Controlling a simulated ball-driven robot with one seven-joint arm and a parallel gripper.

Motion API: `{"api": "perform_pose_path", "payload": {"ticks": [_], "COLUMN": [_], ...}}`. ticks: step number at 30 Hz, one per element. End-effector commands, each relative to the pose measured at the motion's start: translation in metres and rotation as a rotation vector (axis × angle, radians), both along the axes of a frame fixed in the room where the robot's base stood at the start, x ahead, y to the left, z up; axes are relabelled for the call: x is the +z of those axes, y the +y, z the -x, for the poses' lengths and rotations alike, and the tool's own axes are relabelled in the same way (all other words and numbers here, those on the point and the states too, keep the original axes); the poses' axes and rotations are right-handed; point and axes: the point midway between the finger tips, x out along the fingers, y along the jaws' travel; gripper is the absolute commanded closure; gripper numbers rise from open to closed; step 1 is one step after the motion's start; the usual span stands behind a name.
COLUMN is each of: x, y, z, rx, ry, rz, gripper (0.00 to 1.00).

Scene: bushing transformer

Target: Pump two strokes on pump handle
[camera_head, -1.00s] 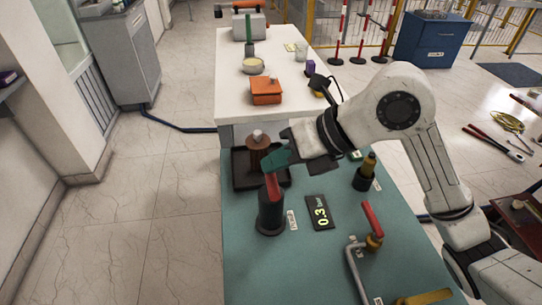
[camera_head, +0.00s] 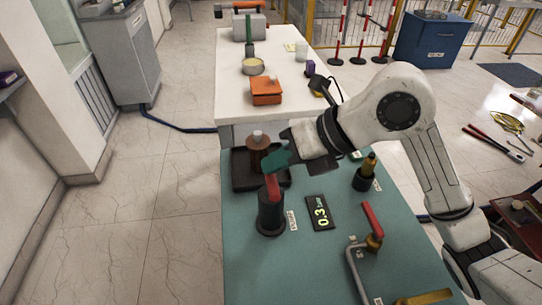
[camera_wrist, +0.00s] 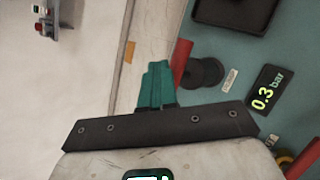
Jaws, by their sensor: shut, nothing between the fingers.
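The pump (camera_head: 270,217) is a black cylinder on the teal bench, with a red handle (camera_head: 273,186) rising from its top. In the wrist view the red handle (camera_wrist: 181,58) shows just right of my fingers, with the black pump body (camera_wrist: 206,74) beyond it. My gripper (camera_head: 275,160) has teal fingers, shut and empty, at the handle's upper end. It also shows in the wrist view (camera_wrist: 156,82). I cannot tell whether the fingers touch the handle. A black display (camera_head: 320,213) right of the pump reads 0.3 bar.
A brown ribbed bushing (camera_head: 257,150) stands in a black tray (camera_head: 238,180) behind the pump. A red-handled valve (camera_head: 373,225) on a grey pipe and a black-and-brass fitting (camera_head: 366,175) are to the right. A white table (camera_head: 235,95) with an orange box (camera_head: 265,91) lies beyond.

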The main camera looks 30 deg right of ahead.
Motion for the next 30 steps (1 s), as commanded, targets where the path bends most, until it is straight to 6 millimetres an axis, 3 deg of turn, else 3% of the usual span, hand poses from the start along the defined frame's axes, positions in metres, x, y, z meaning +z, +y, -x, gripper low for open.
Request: {"api": "perform_pose_path", "payload": {"ticks": [30], "x": [-0.0101], "y": [0.0003], "z": [0.0003], "rx": [0.001], "ry": [0.004], "rz": [0.001], "gripper": [1.0]}}
